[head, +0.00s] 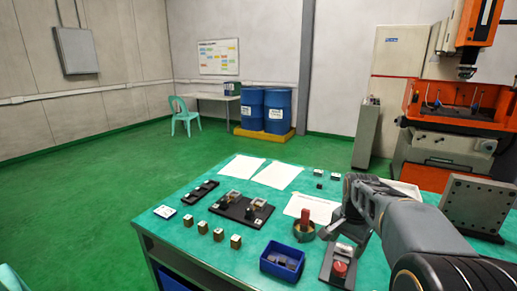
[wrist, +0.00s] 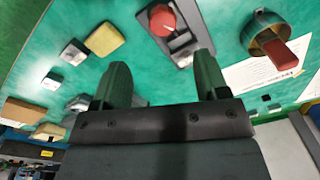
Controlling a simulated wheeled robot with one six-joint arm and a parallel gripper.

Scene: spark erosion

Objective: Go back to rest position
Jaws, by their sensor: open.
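My gripper (wrist: 162,82) shows in the wrist view with its two dark fingers spread apart and nothing between them. In the head view my arm reaches in from the lower right over the table's right part, and the fingertips are hard to make out there. A dark fixture with a red knob (head: 340,269) lies on the table near the arm; it also shows in the wrist view (wrist: 162,18) beyond the fingers. A round dish with a red-handled tool (head: 304,226) stands beside it, also in the wrist view (wrist: 272,40).
The green table (head: 165,246) holds a blue bin (head: 282,263), a black fixture plate (head: 240,209), several small blocks (head: 203,227) and white papers (head: 278,175). A perforated angle plate (head: 477,204) stands at right. An orange machine (head: 450,105) is behind. The green floor (head: 85,190) at left is open.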

